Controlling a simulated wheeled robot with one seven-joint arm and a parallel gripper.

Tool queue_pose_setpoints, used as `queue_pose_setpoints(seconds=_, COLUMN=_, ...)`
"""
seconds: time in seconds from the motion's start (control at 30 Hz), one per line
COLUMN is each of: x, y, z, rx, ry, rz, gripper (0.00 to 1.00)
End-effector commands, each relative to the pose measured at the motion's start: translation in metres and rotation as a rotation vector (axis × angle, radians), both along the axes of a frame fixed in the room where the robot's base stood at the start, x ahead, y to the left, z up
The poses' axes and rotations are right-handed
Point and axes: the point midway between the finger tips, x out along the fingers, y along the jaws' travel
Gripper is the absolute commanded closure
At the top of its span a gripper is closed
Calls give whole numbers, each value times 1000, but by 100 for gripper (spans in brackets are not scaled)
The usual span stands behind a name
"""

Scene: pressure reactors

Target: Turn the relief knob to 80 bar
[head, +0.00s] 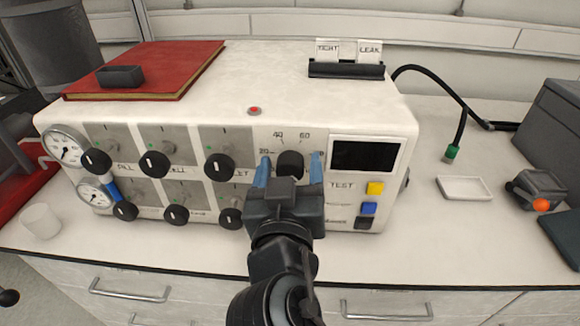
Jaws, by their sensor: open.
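The relief knob (290,163) is a black round knob on the front panel of the white machine (255,75). My gripper (290,170) is open, with one blue finger on each side of the knob. I cannot tell whether the fingers touch it.
Several other black knobs and two gauges (66,147) fill the panel to the left. A dark display (366,155) and yellow, blue and black buttons (375,188) lie to the right. A red book (165,65) lies on top of the machine. A white tray (464,188) sits on the counter.

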Motion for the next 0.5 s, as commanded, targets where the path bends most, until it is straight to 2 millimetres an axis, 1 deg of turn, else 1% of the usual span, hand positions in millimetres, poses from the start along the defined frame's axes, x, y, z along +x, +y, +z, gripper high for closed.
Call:
queue_pose_setpoints(seconds=0.07, x=0, y=0, z=0, rx=0, ry=0, rz=0, gripper=30)
queue_pose_setpoints(seconds=0.1, x=0, y=0, z=0, rx=0, ry=0, rz=0, gripper=32)
queue_pose_setpoints(seconds=0.5, x=0, y=0, z=0, rx=0, ry=0, rz=0, gripper=71)
